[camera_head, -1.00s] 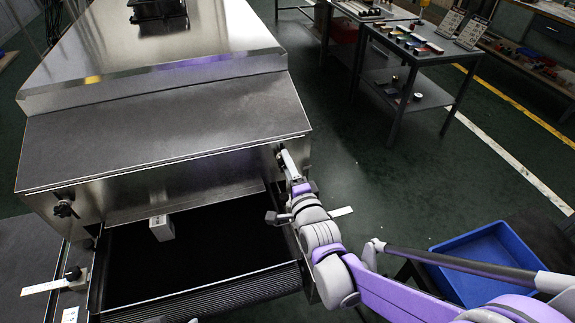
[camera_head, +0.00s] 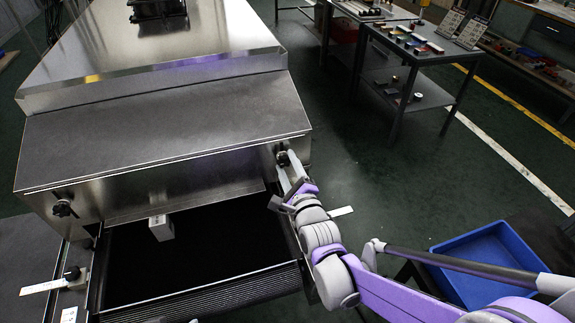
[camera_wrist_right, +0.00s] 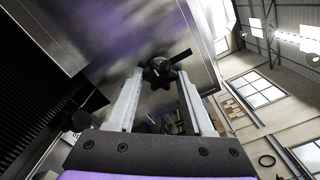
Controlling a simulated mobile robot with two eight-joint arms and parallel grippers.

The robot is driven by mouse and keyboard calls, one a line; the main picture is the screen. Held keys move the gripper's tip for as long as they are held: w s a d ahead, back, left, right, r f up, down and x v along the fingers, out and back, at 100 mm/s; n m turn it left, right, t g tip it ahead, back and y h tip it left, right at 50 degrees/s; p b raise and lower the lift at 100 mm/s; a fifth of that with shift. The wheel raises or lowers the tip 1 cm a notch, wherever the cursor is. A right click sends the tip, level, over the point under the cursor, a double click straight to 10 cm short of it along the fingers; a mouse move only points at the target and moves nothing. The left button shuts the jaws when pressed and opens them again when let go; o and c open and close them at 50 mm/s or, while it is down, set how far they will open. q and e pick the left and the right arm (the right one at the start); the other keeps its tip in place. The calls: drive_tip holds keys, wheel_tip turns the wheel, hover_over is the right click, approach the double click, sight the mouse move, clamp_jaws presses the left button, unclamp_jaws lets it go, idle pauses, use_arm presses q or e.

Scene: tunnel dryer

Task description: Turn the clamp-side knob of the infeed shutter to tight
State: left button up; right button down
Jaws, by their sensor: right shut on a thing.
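The dryer's front panel (camera_head: 160,183) has a black star-shaped knob at each end. The right-hand knob (camera_head: 283,158) sits at the panel's right end, and it shows close up in the right wrist view (camera_wrist_right: 158,72) with a dark bar sticking out to its upper right. My right gripper (camera_head: 288,162) reaches it from the front, shut on the knob with one pale finger on each side, as its wrist view shows (camera_wrist_right: 158,76). The left-hand knob (camera_head: 63,208) is free. My left gripper is not in view.
A small white block (camera_head: 161,228) stands in the dark infeed opening below the panel. A white strip with a black knob (camera_head: 72,273) is at the lower left. A blue tray (camera_head: 487,262) lies to the right, and a grey table (camera_head: 425,50) stands behind.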

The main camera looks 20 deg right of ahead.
idle(0.5)
drive_tip(key=shift+c, duration=1.5)
unclamp_jaws()
drive_tip(key=shift+s, duration=0.1)
drive_tip(key=s, duration=1)
drive_tip(key=shift+s+d, duration=0.2)
drive_tip(key=shift+s, duration=0.15)
drive_tip(key=shift+p, duration=0.35)
